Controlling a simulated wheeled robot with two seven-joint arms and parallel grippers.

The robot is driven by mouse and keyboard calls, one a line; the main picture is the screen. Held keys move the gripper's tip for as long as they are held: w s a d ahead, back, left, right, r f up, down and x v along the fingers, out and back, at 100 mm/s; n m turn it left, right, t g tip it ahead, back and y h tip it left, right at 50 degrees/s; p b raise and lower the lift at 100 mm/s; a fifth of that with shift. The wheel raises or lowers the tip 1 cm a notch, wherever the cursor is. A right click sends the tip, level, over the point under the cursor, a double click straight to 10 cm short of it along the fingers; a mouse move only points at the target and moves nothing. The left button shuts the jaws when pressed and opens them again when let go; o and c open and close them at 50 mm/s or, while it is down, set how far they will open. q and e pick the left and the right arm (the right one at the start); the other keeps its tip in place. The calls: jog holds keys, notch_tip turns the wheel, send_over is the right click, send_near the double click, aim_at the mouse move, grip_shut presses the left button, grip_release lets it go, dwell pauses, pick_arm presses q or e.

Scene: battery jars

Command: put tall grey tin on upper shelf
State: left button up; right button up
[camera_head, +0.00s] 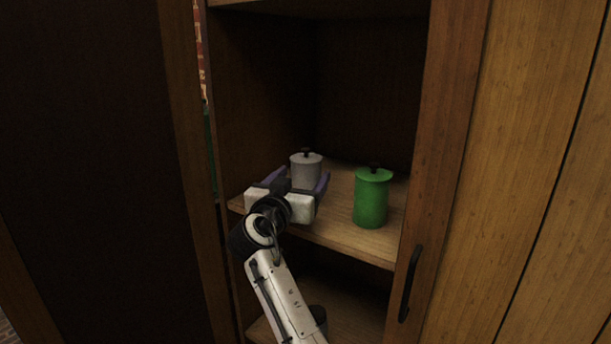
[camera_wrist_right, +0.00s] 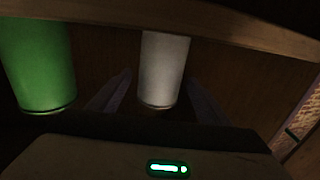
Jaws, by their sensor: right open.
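The tall grey tin (camera_head: 306,168), with a dark knob on its lid, stands upright on a wooden shelf inside the cabinet. My right gripper (camera_head: 299,182) is at this shelf, open, with its purple fingers on either side of the tin. The gripper hides the tin's lower part in the head view. In the right wrist view the tin (camera_wrist_right: 163,70) appears between the two fingers (camera_wrist_right: 158,92); I cannot tell whether either finger touches it. My left gripper is not in view.
A green tin (camera_head: 371,198) with a dark knob stands right of the grey tin on the same shelf (camera_head: 345,232). A lower shelf (camera_head: 350,322) holds a dark, partly hidden object (camera_head: 318,316). Cabinet side walls bound the opening; a door handle (camera_head: 411,284) is at right.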

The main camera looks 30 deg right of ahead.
jog(key=b+v, duration=0.1)
jog(key=v, duration=0.8)
